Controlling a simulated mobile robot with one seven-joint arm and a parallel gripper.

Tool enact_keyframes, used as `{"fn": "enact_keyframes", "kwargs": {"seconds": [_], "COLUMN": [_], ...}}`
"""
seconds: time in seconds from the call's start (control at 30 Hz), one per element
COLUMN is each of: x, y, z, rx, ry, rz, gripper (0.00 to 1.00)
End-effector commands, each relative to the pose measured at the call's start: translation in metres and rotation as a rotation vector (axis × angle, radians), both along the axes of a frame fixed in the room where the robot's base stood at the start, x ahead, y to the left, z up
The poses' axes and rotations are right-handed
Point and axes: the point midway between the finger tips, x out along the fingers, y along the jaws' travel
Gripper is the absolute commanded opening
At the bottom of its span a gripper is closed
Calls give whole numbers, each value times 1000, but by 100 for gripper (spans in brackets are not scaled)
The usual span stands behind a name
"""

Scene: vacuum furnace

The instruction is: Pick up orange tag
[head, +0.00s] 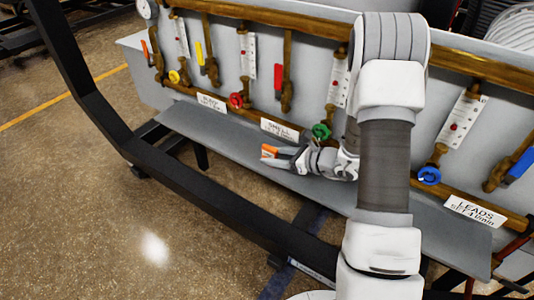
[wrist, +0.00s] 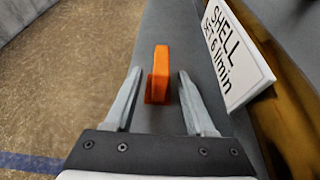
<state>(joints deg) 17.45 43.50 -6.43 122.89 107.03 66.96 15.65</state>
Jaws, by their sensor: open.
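The orange tag (wrist: 159,75) stands on the grey shelf (wrist: 202,88) and shows between the two fingers of my gripper (wrist: 157,88) in the wrist view. The fingers are open, one on each side of the tag, with a gap visible on both sides. In the head view, the orange tag (head: 269,151) shows at the tips of my gripper (head: 272,156), just above the shelf's surface below the SHELL label. I cannot tell from these views how far down the fingers reach on the tag.
The white SHELL label (wrist: 236,52) is close to the right finger, on a brown pipe. Above the shelf are valves with red (head: 236,101), green (head: 320,131) and blue (head: 429,176) knobs. A black frame bar (head: 210,200) runs along the front. The shelf left of my gripper is clear.

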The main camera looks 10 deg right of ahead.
Motion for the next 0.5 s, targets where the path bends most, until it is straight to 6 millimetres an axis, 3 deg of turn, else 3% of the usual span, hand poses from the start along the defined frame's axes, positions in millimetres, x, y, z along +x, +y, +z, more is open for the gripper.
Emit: {"fn": "enact_keyframes", "kwargs": {"seconds": [0.43, 0.5], "x": [1, 1], "y": [6, 6], "z": [-6, -6], "rx": [1, 1], "ry": [1, 1], "rz": [-6, -6], "gripper": [55, 46]}}
